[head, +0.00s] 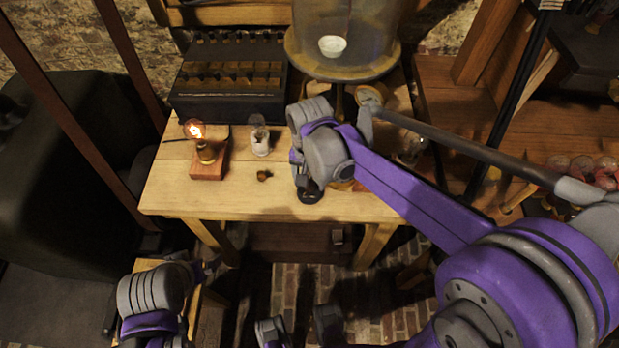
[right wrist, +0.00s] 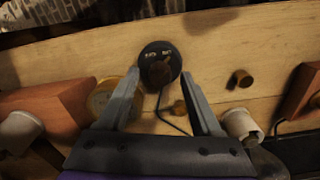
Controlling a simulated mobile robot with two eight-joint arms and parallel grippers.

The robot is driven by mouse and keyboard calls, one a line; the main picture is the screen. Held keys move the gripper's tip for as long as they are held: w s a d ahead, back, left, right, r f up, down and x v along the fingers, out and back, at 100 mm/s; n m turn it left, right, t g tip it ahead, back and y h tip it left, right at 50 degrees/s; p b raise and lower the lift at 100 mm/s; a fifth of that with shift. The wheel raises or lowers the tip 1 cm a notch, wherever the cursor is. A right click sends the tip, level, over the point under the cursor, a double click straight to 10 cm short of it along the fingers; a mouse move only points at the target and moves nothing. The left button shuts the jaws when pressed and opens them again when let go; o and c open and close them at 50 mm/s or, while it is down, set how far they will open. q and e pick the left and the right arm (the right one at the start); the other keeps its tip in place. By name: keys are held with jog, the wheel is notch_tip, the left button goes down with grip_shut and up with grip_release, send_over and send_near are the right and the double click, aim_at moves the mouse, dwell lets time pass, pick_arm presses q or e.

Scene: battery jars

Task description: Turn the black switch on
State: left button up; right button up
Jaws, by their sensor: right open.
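A round black switch (right wrist: 151,49) with pale lettering and a dark brown knob sits on the wooden table in the right wrist view. In the head view its black base (head: 311,197) shows just below my right gripper, partly covered. My right gripper (right wrist: 162,76) is open and empty. Its two fingers point at the switch, with the tips on either side of its lower part; I cannot tell whether they touch it. In the head view the gripper (head: 309,182) is mostly hidden by its own wrist. My left arm's wrist shows at the lower left; its jaws are unclear.
A lit bulb (head: 196,131) stands on a wooden block (head: 210,167) at the table's left. A bulb in a white holder (head: 260,141) and a small brown knob (head: 264,175) are nearby. A black battery box (head: 228,95) and a glass dome (head: 343,60) stand behind.

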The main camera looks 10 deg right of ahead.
aim_at(310, 183)
notch_tip(310, 183, up, 11)
jog(key=p, duration=0.1)
dwell(0.4)
jog(key=shift+s+f, duration=0.1)
dwell(0.3)
